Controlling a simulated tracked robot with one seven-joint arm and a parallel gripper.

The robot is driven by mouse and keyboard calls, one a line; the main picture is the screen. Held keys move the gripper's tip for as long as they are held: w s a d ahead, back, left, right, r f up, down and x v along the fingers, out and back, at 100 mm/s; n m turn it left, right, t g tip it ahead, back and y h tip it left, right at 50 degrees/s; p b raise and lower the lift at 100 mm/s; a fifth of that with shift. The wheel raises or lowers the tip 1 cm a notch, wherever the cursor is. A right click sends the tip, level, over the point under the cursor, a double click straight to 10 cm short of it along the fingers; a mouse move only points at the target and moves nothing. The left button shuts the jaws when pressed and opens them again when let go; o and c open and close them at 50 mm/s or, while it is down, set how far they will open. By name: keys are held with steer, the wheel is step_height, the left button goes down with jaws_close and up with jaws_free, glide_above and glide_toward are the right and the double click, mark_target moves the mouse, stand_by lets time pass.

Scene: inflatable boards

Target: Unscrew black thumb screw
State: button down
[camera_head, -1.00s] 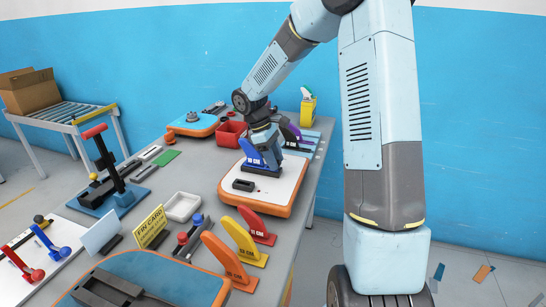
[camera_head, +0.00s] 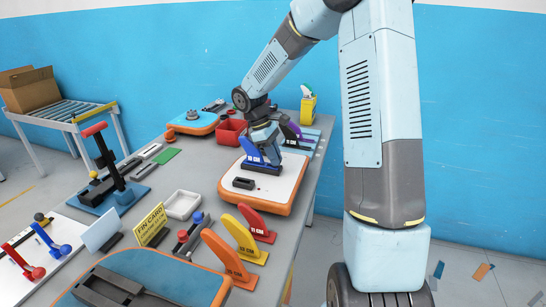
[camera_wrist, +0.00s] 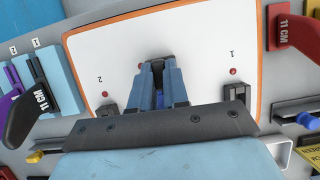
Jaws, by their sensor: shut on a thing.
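A blue fin (camera_head: 250,152) stands in a black base at the far part of a white board with an orange rim (camera_head: 290,195). My gripper (camera_head: 268,155) points down right beside the fin, low over the board. In the wrist view my gripper (camera_wrist: 158,68) is closed with its fingertips around a small dark part at the board, which looks like the black thumb screw, mostly hidden by the fingers. A bit of blue shows between the fingers. Two black fittings, one (camera_wrist: 236,94) at the right and one (camera_wrist: 107,112) at the left, flank the gripper.
Red, yellow and orange fins (camera_head: 228,260) stand at the near table edge. A red bin (camera_head: 230,132) and a spray bottle (camera_head: 308,105) are behind the board. Purple and black fins (camera_wrist: 22,120) stand close on the left in the wrist view. A white tray (camera_head: 182,204) lies left.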

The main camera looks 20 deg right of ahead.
stand_by(0.3)
steer(key=n+t, duration=0.1)
steer(key=n, duration=0.2)
steer(key=shift+n+h, duration=0.3)
steer(key=shift+h, duration=0.1)
steer(key=shift+s, duration=0.1)
steer(key=shift+n+t, duration=0.7)
steer(key=shift+n, duration=1)
steer(key=shift+n, duration=0.3)
steer(key=shift+s+n+t, duration=0.1)
steer(key=shift+n+t, duration=0.7)
steer(key=shift+n, duration=0.6)
